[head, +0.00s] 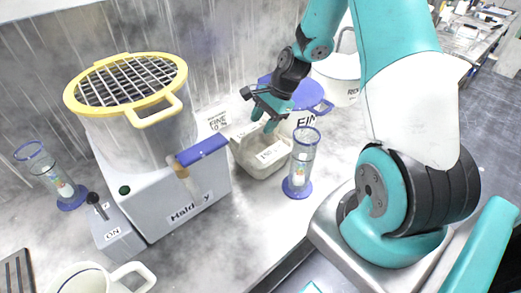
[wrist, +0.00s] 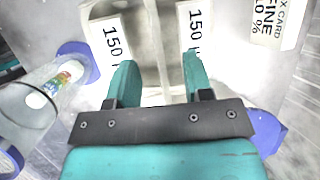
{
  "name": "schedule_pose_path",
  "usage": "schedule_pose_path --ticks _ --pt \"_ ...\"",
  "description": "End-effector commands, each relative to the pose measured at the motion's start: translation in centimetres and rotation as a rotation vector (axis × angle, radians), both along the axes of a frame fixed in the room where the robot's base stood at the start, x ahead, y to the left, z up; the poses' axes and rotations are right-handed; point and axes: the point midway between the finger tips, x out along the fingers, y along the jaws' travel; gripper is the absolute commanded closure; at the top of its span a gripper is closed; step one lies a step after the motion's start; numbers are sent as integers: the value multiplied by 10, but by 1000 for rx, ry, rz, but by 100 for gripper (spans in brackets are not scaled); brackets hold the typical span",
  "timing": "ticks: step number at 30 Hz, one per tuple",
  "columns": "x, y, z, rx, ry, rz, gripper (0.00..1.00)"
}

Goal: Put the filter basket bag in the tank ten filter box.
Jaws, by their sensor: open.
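Two white labels reading "150" (wrist: 108,40) lie beyond the fingers, one on each side. I cannot make out a filter basket bag for sure. No tank ten marking is legible on the box.
A Haldley machine (head: 175,205) bearing a yellow-rimmed pot (head: 145,135) stands left of the box. A glass cylinder on a blue base (head: 300,165) stands close on its right.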

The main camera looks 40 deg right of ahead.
Motion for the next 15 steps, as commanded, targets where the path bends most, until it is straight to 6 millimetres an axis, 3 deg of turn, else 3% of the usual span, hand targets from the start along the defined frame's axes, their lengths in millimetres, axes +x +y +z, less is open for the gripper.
schedule_pose_path --ticks 9,15 --pt "6 17 -36 2 5 2 53" --pt "8 20 -46 0 1 1 53"
